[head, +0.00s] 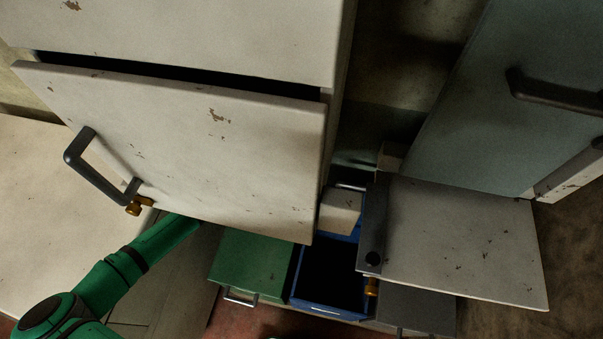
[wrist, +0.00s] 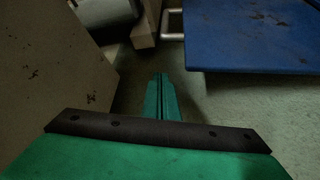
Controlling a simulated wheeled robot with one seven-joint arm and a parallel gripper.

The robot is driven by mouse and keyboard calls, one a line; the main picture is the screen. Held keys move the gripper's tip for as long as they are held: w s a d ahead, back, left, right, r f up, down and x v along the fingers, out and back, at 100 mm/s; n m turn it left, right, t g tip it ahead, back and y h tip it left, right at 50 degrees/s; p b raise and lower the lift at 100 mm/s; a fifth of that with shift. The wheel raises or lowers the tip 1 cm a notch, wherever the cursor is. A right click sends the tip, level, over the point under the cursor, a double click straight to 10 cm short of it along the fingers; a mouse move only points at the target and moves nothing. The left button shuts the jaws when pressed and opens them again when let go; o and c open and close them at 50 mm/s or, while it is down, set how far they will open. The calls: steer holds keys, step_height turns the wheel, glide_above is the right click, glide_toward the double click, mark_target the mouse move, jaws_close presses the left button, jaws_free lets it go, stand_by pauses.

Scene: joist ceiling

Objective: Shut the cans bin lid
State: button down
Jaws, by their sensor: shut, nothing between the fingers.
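A blue bin (head: 325,305) stands open between a green bin (head: 250,262) and a grey bin (head: 420,308) in the head view. I look down into its dark inside. A blue panel with a metal handle, seemingly its raised lid (wrist: 255,35), fills the upper right of the wrist view. I cannot read any label saying which bin is for cans. My gripper (wrist: 162,92) is shut and empty in the wrist view, below and left of the blue panel and apart from it. In the head view the pale door hides my gripper.
A pale open door (head: 190,150) with a dark handle hangs over my arm. Another pale panel (head: 465,240) overhangs the grey bin. A beige block (head: 340,210) shows near the blue bin's back. A tan panel (wrist: 45,75) stands left of my gripper.

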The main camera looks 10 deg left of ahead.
steer(key=shift+d, duration=3.55)
steer(key=shift+s, duration=0.15)
